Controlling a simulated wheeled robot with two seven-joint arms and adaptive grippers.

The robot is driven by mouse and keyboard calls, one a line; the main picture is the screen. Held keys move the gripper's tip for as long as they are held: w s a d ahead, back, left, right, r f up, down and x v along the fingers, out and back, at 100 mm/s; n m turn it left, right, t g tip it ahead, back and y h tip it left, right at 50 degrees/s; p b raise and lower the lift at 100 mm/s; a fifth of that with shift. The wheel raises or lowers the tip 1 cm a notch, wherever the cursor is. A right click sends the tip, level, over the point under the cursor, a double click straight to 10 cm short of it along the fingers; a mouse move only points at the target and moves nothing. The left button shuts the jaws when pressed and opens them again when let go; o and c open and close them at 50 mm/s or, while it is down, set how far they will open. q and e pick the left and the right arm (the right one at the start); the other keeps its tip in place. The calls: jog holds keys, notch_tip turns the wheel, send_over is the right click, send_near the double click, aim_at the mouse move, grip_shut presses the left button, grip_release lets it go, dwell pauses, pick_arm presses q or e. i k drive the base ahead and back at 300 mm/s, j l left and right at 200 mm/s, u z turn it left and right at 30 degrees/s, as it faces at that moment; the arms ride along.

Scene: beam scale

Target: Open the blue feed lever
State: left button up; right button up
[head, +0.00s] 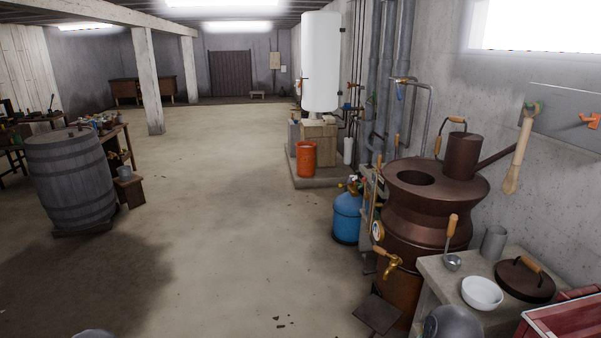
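A small blue lever (400,92) hangs at the bent water pipe (420,84) on the right-hand wall, above and behind the copper still (430,205). It looks to point downward, but it is too small to tell its exact setting. Neither of my grippers shows in the head view. Only rounded grey parts, probably of my own arms, show at the bottom edge, far from the lever.
A blue gas bottle (347,217) stands left of the still. A stone ledge (436,274) in front of it holds a white bowl (482,293), a lid (525,279) and a ladle (452,262). A barrel (70,180) stands at left. The middle floor is clear.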

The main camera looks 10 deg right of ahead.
aim_at(399, 94)
jog(key=i, duration=1.95)
jog(key=i+z, duration=0.1)
jog(key=i, duration=0.4)
jog(key=i+j+z, duration=0.1)
jog(key=i, duration=0.35)
jog(key=i+j+z, duration=0.1)
jog(key=i, duration=0.4)
jog(key=i+j+z, duration=0.1)
jog(key=i, duration=0.4)
